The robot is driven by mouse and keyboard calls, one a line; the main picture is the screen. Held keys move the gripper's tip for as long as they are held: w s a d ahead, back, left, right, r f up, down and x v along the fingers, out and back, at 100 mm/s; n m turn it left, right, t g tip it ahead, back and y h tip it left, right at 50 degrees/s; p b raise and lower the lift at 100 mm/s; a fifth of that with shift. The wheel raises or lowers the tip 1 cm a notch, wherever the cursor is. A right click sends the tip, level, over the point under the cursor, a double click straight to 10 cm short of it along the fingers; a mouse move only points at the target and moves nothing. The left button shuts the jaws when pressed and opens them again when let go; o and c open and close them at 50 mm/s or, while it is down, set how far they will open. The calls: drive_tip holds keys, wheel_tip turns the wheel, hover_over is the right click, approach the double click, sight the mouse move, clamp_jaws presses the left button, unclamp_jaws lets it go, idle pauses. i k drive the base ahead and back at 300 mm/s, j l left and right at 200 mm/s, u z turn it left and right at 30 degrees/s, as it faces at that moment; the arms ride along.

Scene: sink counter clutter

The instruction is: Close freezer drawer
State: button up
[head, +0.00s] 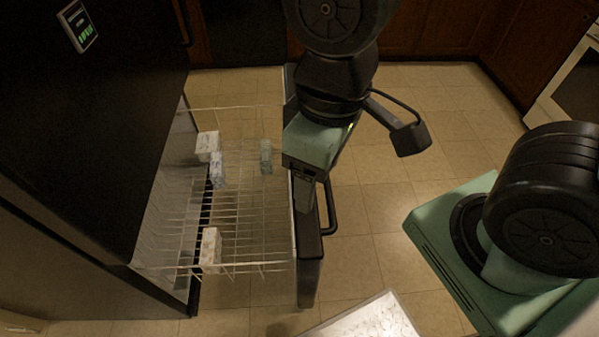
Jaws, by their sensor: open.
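The freezer drawer is pulled out to the right from the dark fridge (110,130) in the head view. It has a white wire basket (245,203) and a dark front panel (308,272) with a bar handle (330,208) on its outer side. My gripper (308,190) is open, pointing down at the upper edge of the front panel. The green gripper body hides part of that edge. I cannot tell whether the fingers touch the panel or straddle it.
Several small packages, including a white one (207,143) and one near the front (210,248), lie in the basket. A pale speckled surface (370,322) is at the bottom. Tiled floor (430,120) is open right of the drawer. Brown cabinets (430,25) line the back.

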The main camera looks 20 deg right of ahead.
sight(308, 253)
drive_tip(key=k+l+u, duration=0.1)
drive_tip(key=l, duration=0.6)
drive_tip(key=k+l+u, duration=0.15)
drive_tip(key=l, duration=0.15)
drive_tip(key=k+l, duration=0.1)
drive_tip(key=l, duration=0.25)
drive_tip(key=k, duration=0.35)
drive_tip(key=i+j+z, duration=0.15)
drive_tip(key=z, duration=0.15)
